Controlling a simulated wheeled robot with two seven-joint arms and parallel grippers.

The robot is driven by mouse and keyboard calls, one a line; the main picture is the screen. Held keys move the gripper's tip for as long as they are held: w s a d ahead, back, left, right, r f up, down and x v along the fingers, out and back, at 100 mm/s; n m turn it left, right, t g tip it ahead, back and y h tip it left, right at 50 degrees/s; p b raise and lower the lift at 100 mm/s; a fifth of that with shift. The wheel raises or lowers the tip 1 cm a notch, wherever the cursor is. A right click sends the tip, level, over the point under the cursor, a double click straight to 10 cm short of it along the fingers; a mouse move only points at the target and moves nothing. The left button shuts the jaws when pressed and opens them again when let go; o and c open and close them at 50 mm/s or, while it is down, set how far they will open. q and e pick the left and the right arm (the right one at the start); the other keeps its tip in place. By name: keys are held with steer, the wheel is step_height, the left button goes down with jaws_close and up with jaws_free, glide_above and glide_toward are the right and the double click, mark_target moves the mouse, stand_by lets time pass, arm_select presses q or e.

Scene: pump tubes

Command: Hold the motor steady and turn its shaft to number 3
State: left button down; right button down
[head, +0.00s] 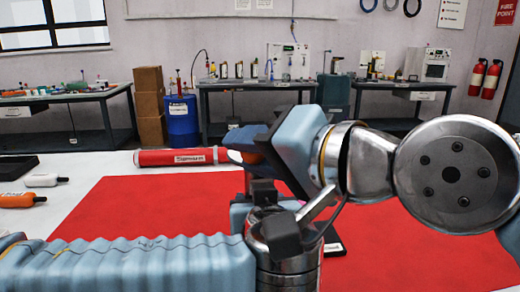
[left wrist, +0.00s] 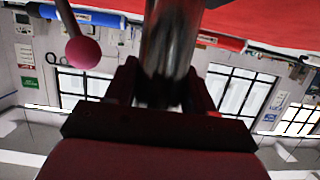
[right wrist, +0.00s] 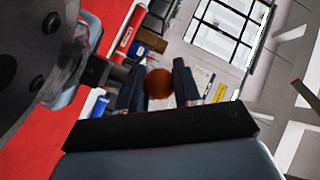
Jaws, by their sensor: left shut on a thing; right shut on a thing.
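In the left wrist view a shiny metal cylinder, seemingly the motor (left wrist: 168,40), stands between the fingers of my left gripper (left wrist: 165,88), which is shut on it. In the head view my left gripper (head: 262,190) is mostly covered by arm parts. My right gripper (head: 243,142) is just above and behind it there. In the right wrist view my right gripper is shut on a round orange-brown end (right wrist: 158,83), seemingly part of the shaft. A pink ball on a rod (left wrist: 83,52) shows in the left wrist view. No number marks are readable.
A red labelled cylinder (head: 180,157) lies at the back of the white table (head: 75,200). An orange bottle (head: 20,200) and a white one (head: 42,180) lie at the left. The red mat (head: 400,262) is mostly clear at the right.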

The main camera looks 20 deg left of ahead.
steer(key=shift+a+f, duration=0.1)
steer(key=shift+f, duration=0.1)
stand_by(0.3)
steer(key=c, duration=1.1)
jaws_free()
steer(key=shift+r, duration=0.1)
steer(key=v, duration=1.2)
steer(key=shift+c, duration=0.3)
